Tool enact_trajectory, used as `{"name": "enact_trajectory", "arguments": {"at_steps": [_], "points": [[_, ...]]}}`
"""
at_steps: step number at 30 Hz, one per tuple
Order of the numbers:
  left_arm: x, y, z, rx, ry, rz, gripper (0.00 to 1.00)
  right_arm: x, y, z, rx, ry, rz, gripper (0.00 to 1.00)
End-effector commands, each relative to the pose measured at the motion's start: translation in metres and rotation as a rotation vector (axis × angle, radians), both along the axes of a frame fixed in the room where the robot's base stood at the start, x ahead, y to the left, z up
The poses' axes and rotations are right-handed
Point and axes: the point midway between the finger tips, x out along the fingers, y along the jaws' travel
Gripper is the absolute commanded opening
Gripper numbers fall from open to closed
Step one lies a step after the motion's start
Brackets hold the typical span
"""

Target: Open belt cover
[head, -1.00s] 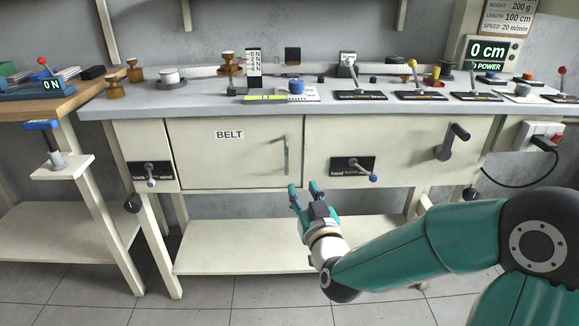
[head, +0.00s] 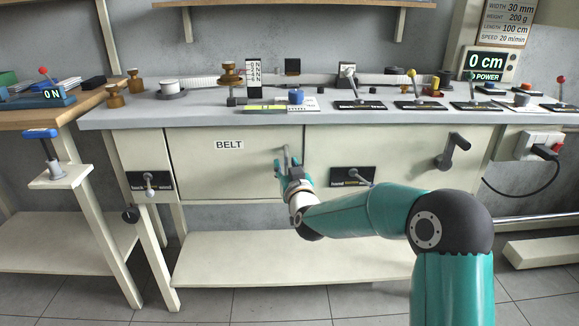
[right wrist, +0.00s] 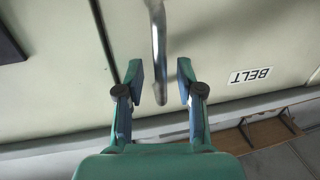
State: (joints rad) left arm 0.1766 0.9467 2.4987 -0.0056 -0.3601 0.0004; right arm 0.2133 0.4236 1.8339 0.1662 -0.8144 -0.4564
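The belt cover (head: 220,165) is a cream panel labelled BELT in the front of the workbench, and it is closed. Its metal bar handle (head: 286,157) stands upright near the panel's right edge. My right gripper (head: 291,168) is at the handle's lower part and partly hides it. In the right wrist view the open fingers (right wrist: 171,85) stand on either side of the end of the handle (right wrist: 159,45), with gaps visible. The BELT label (right wrist: 250,75) shows upside down there. My left gripper is not in view.
A lever on a black plate (head: 352,177) sits right of the cover, and another lever plate (head: 150,181) sits left of it. A dark crank (head: 453,150) sticks out farther right. A low shelf (head: 260,258) lies below, with free room above it.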

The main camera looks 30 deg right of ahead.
Motion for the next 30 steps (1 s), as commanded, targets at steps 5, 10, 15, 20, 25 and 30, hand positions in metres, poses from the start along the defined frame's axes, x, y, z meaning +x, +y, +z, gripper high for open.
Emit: {"name": "enact_trajectory", "arguments": {"at_steps": [5, 10, 15, 20, 25, 30], "points": [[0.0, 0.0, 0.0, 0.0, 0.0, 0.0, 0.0, 0.004, -0.001, -0.001, 0.0, 0.001, 0.0, 0.37], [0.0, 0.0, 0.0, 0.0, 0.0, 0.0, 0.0, 0.004, -0.001, 0.0, 0.0, 0.001, 0.001, 0.37], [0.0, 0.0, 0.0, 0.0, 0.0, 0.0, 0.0, 0.004, 0.0, 0.0, 0.0, 0.001, 0.001, 0.1], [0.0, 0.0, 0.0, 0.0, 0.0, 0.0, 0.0, 0.004, 0.0, 0.0, 0.0, 0.0, 0.001, 0.0], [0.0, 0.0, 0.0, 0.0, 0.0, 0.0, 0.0, 0.004, 0.0, 0.0, 0.001, 0.0, 0.001, 0.0], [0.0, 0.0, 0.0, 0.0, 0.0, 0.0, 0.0, 0.003, -0.006, 0.0, 0.0, -0.002, -0.003, 0.0]]}}
